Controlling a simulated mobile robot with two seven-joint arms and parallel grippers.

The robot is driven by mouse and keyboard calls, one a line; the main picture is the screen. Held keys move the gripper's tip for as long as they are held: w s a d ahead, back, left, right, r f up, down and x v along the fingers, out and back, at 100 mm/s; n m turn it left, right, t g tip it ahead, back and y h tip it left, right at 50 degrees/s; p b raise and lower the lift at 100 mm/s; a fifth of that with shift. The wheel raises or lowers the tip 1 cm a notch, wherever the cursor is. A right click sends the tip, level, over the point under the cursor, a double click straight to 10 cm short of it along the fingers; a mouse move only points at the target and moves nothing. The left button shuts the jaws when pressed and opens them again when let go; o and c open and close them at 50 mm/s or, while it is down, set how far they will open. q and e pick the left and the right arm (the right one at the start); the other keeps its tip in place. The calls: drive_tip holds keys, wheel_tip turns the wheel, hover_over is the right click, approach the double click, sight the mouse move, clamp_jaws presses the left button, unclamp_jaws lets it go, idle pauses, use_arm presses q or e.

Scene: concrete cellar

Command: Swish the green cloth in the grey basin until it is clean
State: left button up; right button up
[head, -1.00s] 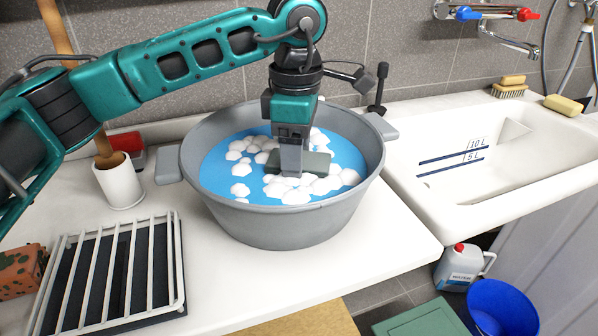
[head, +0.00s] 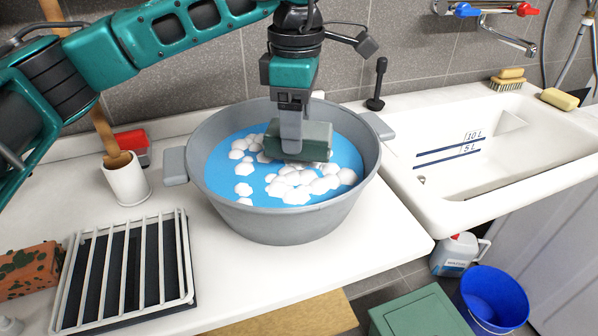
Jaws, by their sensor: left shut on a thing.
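The grey basin (head: 285,222) stands on the white counter and holds blue water (head: 222,172) with clumps of white foam (head: 318,186). My left gripper (head: 291,150) points down into the basin and is shut on the green cloth (head: 318,136). The cloth looks like a dark grey-green folded block. It is over the back half of the water, at or just above the surface; I cannot tell if its underside touches. Any dirt on it cannot be made out. My right gripper is not in view.
A white rack (head: 128,262) lies front left, beside a spotted brown block (head: 28,272). A white cup (head: 126,182) with a wooden handle stands left of the basin. A white sink (head: 455,205) is at right. A blue bucket (head: 492,300) is below.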

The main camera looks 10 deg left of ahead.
use_arm(q)
wheel_tip(320, 180, up, 6)
drive_tip(key=p, duration=0.3)
drive_tip(key=shift+p, duration=0.3)
drive_tip(key=shift+f, duration=0.1)
idle(0.7)
